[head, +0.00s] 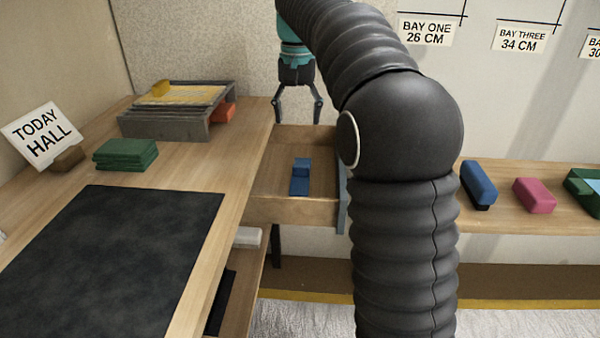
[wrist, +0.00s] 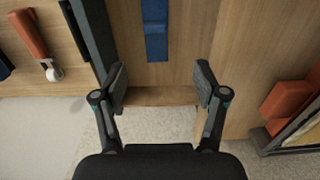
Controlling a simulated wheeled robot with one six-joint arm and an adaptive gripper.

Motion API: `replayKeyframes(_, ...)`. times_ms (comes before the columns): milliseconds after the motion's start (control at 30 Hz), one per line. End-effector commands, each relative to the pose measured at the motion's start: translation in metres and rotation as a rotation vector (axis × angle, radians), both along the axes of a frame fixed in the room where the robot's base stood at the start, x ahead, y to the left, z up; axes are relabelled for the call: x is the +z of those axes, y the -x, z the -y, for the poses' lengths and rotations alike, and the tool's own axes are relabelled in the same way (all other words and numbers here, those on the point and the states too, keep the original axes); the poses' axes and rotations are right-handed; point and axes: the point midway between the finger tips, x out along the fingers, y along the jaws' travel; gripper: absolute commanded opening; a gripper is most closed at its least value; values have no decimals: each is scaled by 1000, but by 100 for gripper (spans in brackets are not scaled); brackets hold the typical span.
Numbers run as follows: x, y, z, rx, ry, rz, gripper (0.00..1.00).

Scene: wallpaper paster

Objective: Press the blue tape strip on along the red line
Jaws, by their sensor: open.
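A blue piece, likely the tape strip (head: 300,178), lies in the open wooden drawer (head: 262,212). It looks like a flat strip with a raised block at its far end. My gripper (head: 298,112) is open and empty above the drawer's far end, apart from the strip. In the wrist view my gripper's fingers (wrist: 160,82) are spread wide, and the blue strip (wrist: 155,30) shows beyond them at the top, partly cut off by the frame. I see no red line in either view.
The bench holds a dark mat (head: 110,255), green blocks (head: 126,154), a grey rack (head: 175,115) and a "TODAY HALL" sign (head: 42,136). A right-hand shelf carries a blue block (head: 478,184) and a pink block (head: 534,195). Bay labels (head: 428,33) hang on the wall.

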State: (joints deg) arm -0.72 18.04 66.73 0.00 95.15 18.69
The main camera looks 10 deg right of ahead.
Motion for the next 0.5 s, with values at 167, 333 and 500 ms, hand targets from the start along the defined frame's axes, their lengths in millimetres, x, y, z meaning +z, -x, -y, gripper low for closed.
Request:
replayKeyframes(167,-26,0,0,-1,0,-5,72)
replayKeyframes(333,-57,1,0,-1,0,-4,72)
replayKeyframes(500,-78,0,1,-1,0,-2,72)
